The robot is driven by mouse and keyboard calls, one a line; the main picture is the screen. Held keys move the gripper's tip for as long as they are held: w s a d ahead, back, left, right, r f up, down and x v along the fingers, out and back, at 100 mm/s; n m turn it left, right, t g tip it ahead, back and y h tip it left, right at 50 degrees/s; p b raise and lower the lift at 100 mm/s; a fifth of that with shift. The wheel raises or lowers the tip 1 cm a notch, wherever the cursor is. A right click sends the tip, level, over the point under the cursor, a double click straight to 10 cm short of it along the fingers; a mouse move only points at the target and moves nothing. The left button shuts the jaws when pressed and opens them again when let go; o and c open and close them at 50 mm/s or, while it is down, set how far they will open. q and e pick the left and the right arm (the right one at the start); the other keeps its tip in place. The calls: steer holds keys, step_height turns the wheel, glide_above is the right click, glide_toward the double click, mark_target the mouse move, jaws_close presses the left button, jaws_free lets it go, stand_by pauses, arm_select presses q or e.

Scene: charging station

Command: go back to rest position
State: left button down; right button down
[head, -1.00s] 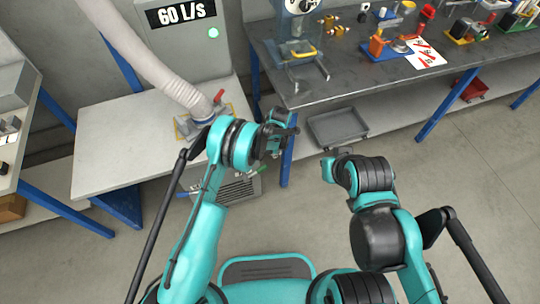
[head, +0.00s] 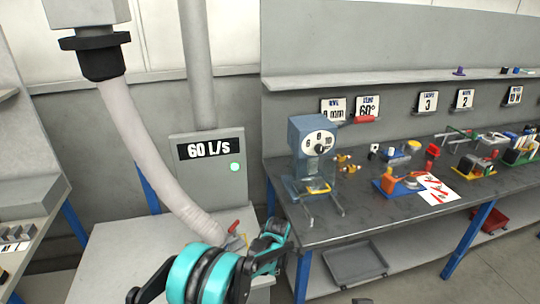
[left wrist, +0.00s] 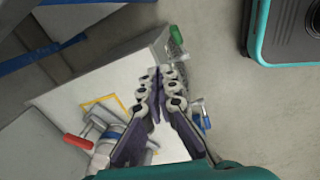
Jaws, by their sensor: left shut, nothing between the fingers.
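My left gripper (head: 272,238) is at the bottom centre of the head view, raised to the right of the hose's lower end. In the left wrist view its two dark fingers (left wrist: 163,75) are closed together with nothing between them. Behind them in that view are a fitting with a red handle (left wrist: 78,141) and a green-handled part (left wrist: 176,34). I cannot make out my right gripper; only a small grey sliver shows at the bottom edge of the head view.
A grey hose (head: 150,150) runs down to a low bench (head: 100,262) by a "60 L/s" panel (head: 208,190). A dark worktable (head: 375,217) with a gauge device (head: 313,150) and several small parts stands right. A grey tray (head: 355,262) sits on its lower shelf.

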arm_select(q)
steer(key=s+a+r+m+t, duration=0.1)
steer(key=s+a+r+m, duration=0.45)
steer(key=r, duration=0.45)
steer(key=s+a+r+m+t, duration=0.2)
steer(key=s+a+r+m, duration=0.2)
steer(key=s+a+r, duration=0.45)
steer(key=s+a+r+m+t, duration=0.1)
steer(key=s+a+m, duration=0.2)
steer(key=s, duration=0.3)
steer(key=s+a+r+m+t, duration=0.1)
steer(key=s+a+m, duration=0.2)
steer(key=s+m, duration=0.3)
steer(key=shift+s+r+t, duration=0.3)
steer(key=shift+s+r, duration=0.1)
steer(key=shift+s, duration=0.25)
